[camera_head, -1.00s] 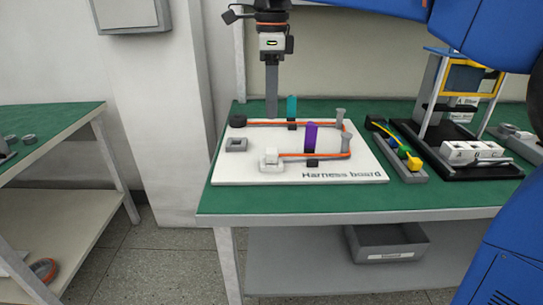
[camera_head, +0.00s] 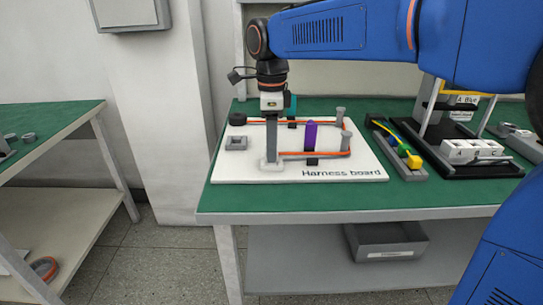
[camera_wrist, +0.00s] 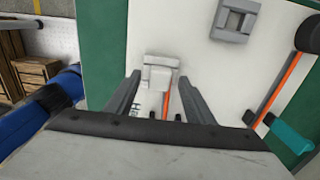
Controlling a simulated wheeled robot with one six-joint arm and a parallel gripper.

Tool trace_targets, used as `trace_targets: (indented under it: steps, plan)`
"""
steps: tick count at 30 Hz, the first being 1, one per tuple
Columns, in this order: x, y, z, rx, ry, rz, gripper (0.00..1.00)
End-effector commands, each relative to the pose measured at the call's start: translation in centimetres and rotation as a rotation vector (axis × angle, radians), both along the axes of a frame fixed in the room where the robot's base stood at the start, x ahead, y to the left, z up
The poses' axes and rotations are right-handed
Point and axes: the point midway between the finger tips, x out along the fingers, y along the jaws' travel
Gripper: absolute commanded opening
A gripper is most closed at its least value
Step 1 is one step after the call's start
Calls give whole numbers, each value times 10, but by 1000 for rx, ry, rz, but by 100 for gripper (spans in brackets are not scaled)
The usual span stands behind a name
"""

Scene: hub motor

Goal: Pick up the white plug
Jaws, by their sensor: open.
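The white plug (camera_wrist: 160,73) shows in the wrist view on the white harness board (camera_head: 228,173), with an orange cable running from it. In the head view the plug is mostly hidden by my gripper (camera_head: 271,158). My gripper (camera_wrist: 159,80) points down with its fingers apart, one on each side of the plug in the wrist view. The fingertips are low over the board. I cannot tell whether either finger touches the plug.
A grey square socket (camera_head: 236,143) and a black round part (camera_head: 237,119) are on the board. A purple clip (camera_head: 310,135) and a teal clip (camera_head: 291,104) stand along the orange cable. A grey tray with a yellow connector (camera_head: 414,161) lies to the right.

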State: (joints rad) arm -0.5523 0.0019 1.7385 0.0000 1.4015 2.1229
Motion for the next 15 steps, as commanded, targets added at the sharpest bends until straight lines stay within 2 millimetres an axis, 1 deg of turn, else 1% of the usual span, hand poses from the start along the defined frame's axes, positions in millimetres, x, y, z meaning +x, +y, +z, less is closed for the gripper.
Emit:
trace_targets:
  steps: [3,11,14,15]
  plan:
    - [-1,0,-9,0,1,0,48]
    - [0,0,-10,0,-1,0,48]
    - [0,0,-10,0,-1,0,27]
    - [0,0,-10,0,0,0,17]
